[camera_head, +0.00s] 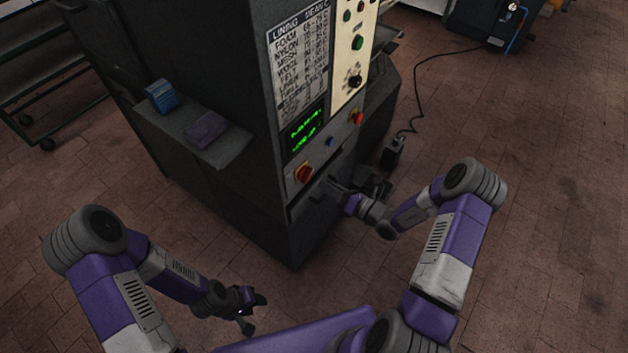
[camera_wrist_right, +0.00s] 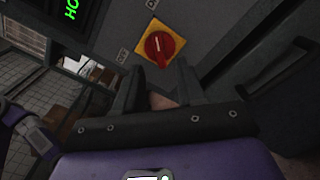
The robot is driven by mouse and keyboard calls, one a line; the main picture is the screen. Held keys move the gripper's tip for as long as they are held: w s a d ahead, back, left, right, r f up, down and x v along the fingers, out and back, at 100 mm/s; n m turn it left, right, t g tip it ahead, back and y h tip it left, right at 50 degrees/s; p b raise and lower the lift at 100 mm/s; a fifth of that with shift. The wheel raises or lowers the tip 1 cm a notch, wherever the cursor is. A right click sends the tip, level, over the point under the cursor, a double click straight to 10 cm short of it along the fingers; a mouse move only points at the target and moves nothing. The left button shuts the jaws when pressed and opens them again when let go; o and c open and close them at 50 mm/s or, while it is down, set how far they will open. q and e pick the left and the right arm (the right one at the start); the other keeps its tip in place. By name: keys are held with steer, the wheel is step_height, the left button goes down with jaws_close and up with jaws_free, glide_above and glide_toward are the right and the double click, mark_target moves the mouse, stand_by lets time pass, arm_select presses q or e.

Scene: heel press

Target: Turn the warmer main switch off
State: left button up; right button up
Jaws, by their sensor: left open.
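The main switch is a red rotary knob (camera_head: 304,174) on a yellow plate, low on the front of the dark machine. In the right wrist view the red knob (camera_wrist_right: 158,48) shows a pale mark pointing roughly up the picture, toward a small label at the plate's top; another label lies left of the plate. My right gripper (camera_head: 335,184) is in front of the panel, right of the knob. In the right wrist view its fingers (camera_wrist_right: 157,88) are apart and empty, with the knob just beyond their tips. My left gripper (camera_head: 256,310) is open and empty, low over the floor.
A green display (camera_head: 306,130) is above the switch. A blue button (camera_head: 330,142) and another red knob (camera_head: 358,118) are nearby. A side shelf (camera_head: 226,148) holds a blue box (camera_head: 161,96) and a purple block (camera_head: 206,130). Floor around my left gripper is clear.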

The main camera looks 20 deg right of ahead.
mark_target(307, 175)
steer(key=b+x, duration=0.1)
steer(key=x, duration=0.5)
steer(key=shift+s, duration=0.1)
jaws_close()
